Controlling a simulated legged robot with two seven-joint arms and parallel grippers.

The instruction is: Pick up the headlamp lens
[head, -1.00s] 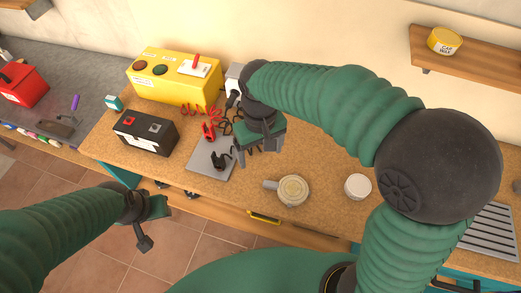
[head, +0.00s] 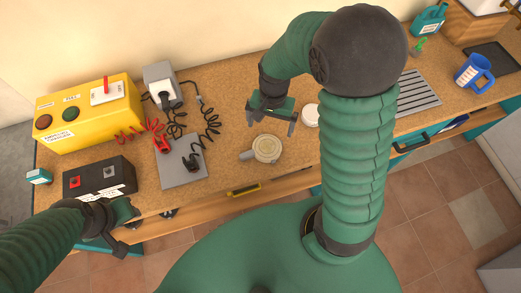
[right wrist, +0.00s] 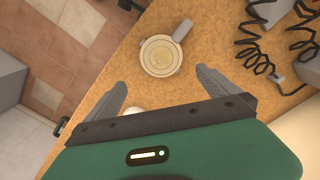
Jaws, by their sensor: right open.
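A round, cream-coloured piece with concentric rings and a short side stub (head: 267,148) lies on the wooden workbench; it looks like the headlamp lens, though I cannot be sure. It also shows in the right wrist view (right wrist: 160,56), just beyond the fingertips. My right gripper (head: 271,121) is open and empty, above the bench and just behind the round piece, apart from it. Its two spread fingers show in the right wrist view (right wrist: 161,78). A small white round object (head: 310,115) sits to the right, partly hidden by my arm. My left gripper (head: 122,230) is at the bench's front left edge; its jaw opening is unclear.
A grey plate (head: 182,172) with black and red clamps and coiled cables lies left of the round piece. A black battery (head: 100,181) and yellow charger box (head: 90,115) stand farther left.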

